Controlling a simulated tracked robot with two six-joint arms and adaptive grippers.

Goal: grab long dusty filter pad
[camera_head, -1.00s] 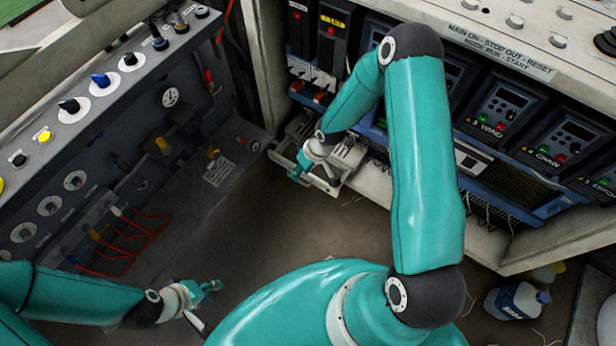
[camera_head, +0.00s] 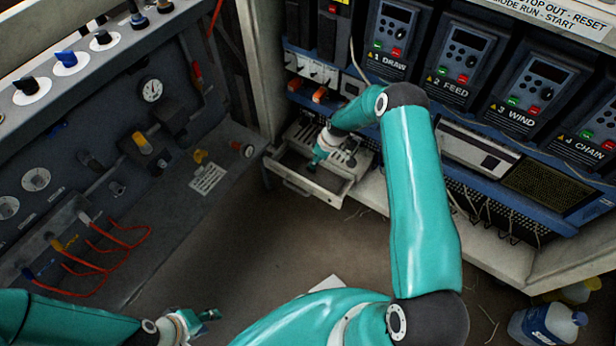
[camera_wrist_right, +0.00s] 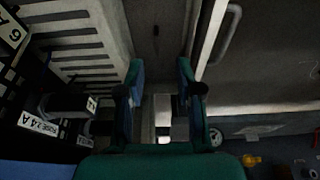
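I cannot make out a long dusty filter pad for certain in either view. A pulled-out drawer (camera_head: 308,190) with a front handle stands below the panel cabinet. A pale slotted insert (camera_wrist_right: 75,45) lies along one side in the right wrist view. My right gripper (camera_head: 318,157) is over the drawer. In the right wrist view my right gripper (camera_wrist_right: 160,75) has its two teal fingers apart, with the dark drawer floor beyond and nothing clearly held. My left gripper (camera_head: 210,315) hangs low at the bottom left, away from the drawer; its fingers are too small to read.
The cabinet has a row of drive units (camera_head: 465,60) above the drawer. A grey control panel (camera_head: 150,130) with red cables (camera_head: 105,265) stands on the left. A white and blue jug (camera_head: 545,323) is on the floor at the right. The middle floor is clear.

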